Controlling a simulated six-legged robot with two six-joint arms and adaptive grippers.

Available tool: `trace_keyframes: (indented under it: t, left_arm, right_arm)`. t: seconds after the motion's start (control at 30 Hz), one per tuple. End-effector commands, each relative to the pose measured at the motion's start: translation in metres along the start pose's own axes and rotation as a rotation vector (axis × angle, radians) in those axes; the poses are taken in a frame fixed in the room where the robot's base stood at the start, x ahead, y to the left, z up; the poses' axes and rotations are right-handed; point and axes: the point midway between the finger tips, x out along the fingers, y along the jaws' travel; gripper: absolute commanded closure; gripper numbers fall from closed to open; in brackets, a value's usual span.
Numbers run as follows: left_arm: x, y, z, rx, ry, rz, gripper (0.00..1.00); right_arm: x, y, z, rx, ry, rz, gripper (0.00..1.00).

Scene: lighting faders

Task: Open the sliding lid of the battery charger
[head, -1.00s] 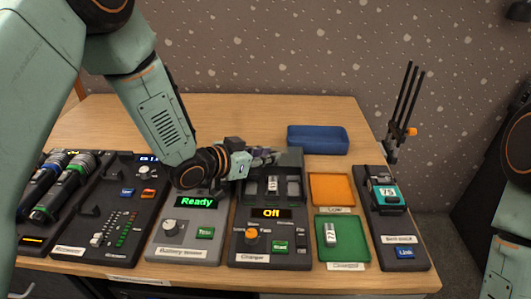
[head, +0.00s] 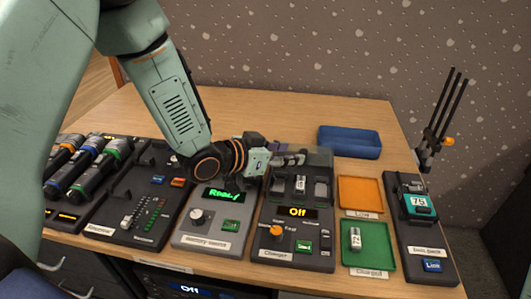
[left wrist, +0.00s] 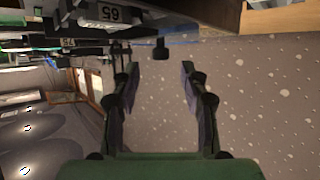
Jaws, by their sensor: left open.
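The battery charger (head: 288,245) is a dark box on the table with a display reading "Off", an orange knob and a green button. Its battery bay (head: 302,189) at the back is uncovered in front and shows a battery; a dark, see-through lid (head: 318,157) stands at its far end. My left gripper (head: 298,157) is at the back of the charger, beside the lid; whether it touches is unclear. In the left wrist view the gripper (left wrist: 159,75) is open and empty, with a dark knob-like piece (left wrist: 160,48) ahead between its fingers. My right gripper is not in view.
The battery tester (head: 213,219) stands left of the charger. An orange tray (head: 361,194) and a green tray (head: 382,262) holding a battery lie right of it. A blue bin (head: 349,142) is behind, and a belt pack dock (head: 427,255) with antennas is at right.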

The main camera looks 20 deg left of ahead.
Motion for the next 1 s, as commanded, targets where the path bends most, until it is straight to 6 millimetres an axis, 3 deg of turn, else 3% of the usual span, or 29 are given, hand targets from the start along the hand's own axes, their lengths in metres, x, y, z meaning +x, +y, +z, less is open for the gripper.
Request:
trace_keyframes:
  t: [0.1, 0.5, 1.0]
  left_arm:
    - [-0.02, 0.0, -0.001, -0.005, 0.003, -0.002, 0.55]
    - [-0.064, 0.0, -0.001, -0.005, 0.005, -0.001, 0.55]
    - [-0.087, 0.001, 0.0, 0.0, 0.001, 0.002, 0.55]
  right_arm:
    - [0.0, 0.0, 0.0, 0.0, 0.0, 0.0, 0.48]
    - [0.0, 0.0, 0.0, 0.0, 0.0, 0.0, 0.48]
    - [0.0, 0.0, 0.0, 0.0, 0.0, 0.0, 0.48]
